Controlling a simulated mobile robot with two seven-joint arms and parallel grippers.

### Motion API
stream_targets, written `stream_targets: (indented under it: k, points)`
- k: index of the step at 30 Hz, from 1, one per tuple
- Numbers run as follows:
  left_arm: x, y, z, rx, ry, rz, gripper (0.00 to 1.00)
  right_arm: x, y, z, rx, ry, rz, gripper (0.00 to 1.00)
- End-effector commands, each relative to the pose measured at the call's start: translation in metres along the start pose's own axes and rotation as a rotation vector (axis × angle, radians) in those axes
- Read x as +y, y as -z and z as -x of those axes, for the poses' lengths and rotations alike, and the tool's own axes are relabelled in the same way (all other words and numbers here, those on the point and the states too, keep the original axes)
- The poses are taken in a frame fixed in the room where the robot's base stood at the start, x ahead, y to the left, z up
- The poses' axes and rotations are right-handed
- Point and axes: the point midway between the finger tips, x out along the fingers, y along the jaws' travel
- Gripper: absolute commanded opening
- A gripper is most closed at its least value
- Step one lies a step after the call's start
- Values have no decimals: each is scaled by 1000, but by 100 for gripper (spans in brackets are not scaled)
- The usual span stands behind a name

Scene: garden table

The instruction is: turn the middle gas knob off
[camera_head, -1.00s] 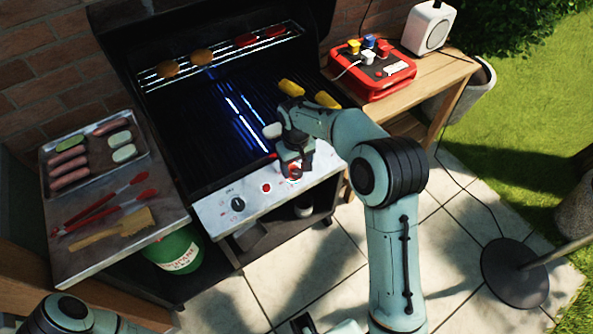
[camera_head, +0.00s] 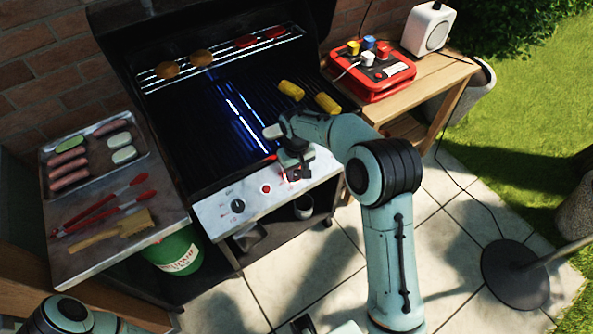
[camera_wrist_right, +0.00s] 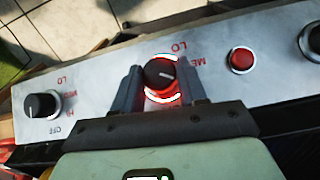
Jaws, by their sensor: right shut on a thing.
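The grill's front panel (camera_head: 222,214) carries the gas knobs and a red button (camera_head: 266,189). In the wrist view the middle knob (camera_wrist_right: 160,76) is black with a white pointer mark and a red glow around its base. My right gripper (camera_wrist_right: 160,92) has one finger on each side of it and is shut on it. The pointer aims roughly towards the MED label. In the head view my right gripper (camera_head: 297,172) is over the panel and hides this knob. Another knob (camera_head: 237,205) shows left of the button.
Blue flames (camera_head: 235,115) burn under the grate. Corn cobs (camera_head: 327,103) lie on it near my arm. The warming rack (camera_head: 205,68) holds food. A side shelf at left holds a tray (camera_head: 48,160) and tongs (camera_head: 112,207). A red box (camera_head: 375,88) sits on the wooden table.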

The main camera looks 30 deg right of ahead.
Motion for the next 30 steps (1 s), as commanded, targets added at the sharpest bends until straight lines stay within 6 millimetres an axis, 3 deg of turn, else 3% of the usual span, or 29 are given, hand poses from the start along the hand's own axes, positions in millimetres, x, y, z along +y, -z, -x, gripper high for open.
stream_targets:
  k: [17, 30]
  points:
    - [7, 4, 15, 8, -3, -3, 51, 7, 0, 0, -28, 269, -276, 11]
    - [2, 1, 5, 2, -1, -1, 51, 11, -1, -3, -55, 545, -551, 11]
